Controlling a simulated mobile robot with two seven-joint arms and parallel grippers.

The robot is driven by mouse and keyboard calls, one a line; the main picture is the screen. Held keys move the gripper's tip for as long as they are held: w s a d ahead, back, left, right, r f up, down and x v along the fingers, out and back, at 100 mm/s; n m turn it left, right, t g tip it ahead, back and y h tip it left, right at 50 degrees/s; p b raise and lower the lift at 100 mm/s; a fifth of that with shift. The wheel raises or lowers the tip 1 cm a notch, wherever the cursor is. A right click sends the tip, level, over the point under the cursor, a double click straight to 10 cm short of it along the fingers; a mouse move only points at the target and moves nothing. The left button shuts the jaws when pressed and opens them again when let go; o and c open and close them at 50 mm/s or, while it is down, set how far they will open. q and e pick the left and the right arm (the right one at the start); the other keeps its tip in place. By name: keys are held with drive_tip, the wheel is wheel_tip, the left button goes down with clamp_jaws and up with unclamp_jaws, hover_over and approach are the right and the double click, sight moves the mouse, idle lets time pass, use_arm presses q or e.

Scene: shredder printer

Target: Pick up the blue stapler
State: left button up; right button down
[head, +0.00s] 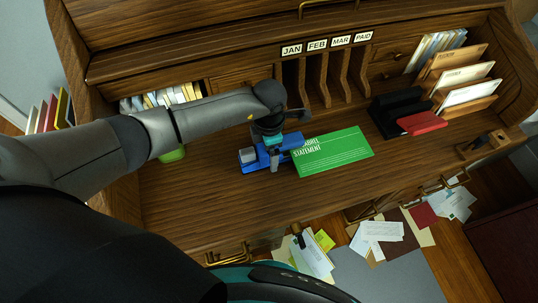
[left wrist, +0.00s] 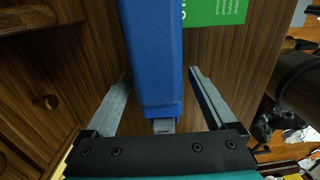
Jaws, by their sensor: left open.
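The blue stapler (head: 250,160) lies on the wooden desk top (head: 200,205), left of the middle and beside a green statement sheet (head: 335,152). My left gripper (head: 274,162) is over the stapler, pointing down, and partly hides it in the head view. In the left wrist view the stapler (left wrist: 154,55) runs between the two grey fingers of my open left gripper (left wrist: 158,78). A gap shows between the stapler and each finger near the palm. My right gripper is not in view.
A black object and a red box (head: 422,122) stand right of the green sheet (left wrist: 215,10). Letter racks (head: 465,90) stand at the right. Cubbyholes (head: 318,85) line the back. The desk's front is clear. Loose papers (head: 380,235) lie below it.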

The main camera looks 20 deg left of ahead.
use_arm(q)
clamp_jaws()
idle(0.8)
drive_tip(key=shift+r, duration=0.1)
